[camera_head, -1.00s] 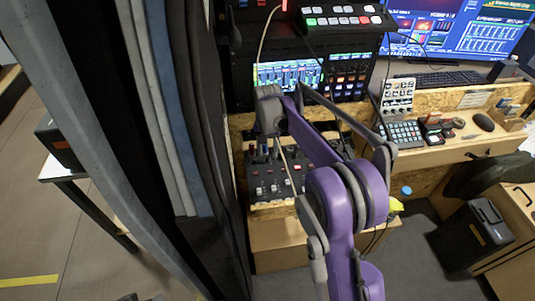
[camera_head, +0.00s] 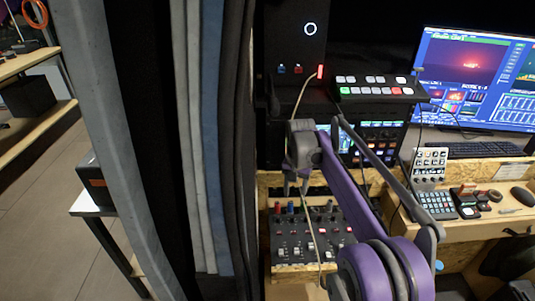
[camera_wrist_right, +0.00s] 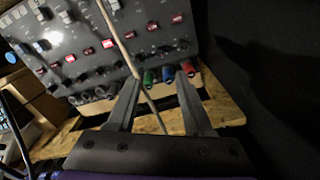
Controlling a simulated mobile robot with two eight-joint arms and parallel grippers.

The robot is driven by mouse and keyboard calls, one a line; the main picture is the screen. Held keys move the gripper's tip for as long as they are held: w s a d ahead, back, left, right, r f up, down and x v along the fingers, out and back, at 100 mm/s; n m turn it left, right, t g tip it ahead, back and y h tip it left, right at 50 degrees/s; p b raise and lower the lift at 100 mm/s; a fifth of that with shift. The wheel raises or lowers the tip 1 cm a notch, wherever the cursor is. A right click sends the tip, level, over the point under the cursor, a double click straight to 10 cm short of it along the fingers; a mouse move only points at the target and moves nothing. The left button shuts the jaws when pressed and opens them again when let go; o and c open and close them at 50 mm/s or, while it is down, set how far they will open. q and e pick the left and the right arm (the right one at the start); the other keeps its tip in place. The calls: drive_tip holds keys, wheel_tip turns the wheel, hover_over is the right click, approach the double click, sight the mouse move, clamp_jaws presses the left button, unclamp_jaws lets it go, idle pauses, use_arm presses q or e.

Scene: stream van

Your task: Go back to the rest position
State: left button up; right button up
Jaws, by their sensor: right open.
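My right arm is purple and grey and reaches up from the lower right in the head view. Its gripper (camera_head: 297,187) points down above the back of a black mixer panel (camera_head: 312,238). In the wrist view the right gripper (camera_wrist_right: 158,80) has its two fingers apart, with no object clamped between them. The panel (camera_wrist_right: 75,45) shows beyond the fingertips, with red, green and blue knobs near them. A thin tan cable (camera_wrist_right: 118,35) crosses the view between the fingers; whether it touches them I cannot tell. My left gripper is not in view.
A black switcher (camera_head: 375,92) and a lit screen stand behind the arm. The desk at right holds a keypad (camera_head: 436,205), a keyboard (camera_head: 485,149) and a large monitor (camera_head: 470,75). Dark and grey curtains (camera_head: 210,150) hang close at left.

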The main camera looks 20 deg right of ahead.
drive_tip(key=shift+s, duration=0.1)
drive_tip(key=s+a+r+n+t+p, duration=0.1)
drive_tip(key=s+a+r+n, duration=0.2)
drive_tip(key=s, duration=0.4)
drive_tip(key=s+a+f+n+t+p, duration=0.1)
drive_tip(key=s+a+f+n+t, duration=0.1)
drive_tip(key=s, duration=0.9)
drive_tip(key=s+a+f+n+t+p, duration=0.2)
drive_tip(key=s+a, duration=0.2)
drive_tip(key=s, duration=0.8)
drive_tip(key=shift+s+f+n, duration=0.25)
drive_tip(key=shift+s+n, duration=0.05)
drive_tip(key=shift+d, duration=0.15)
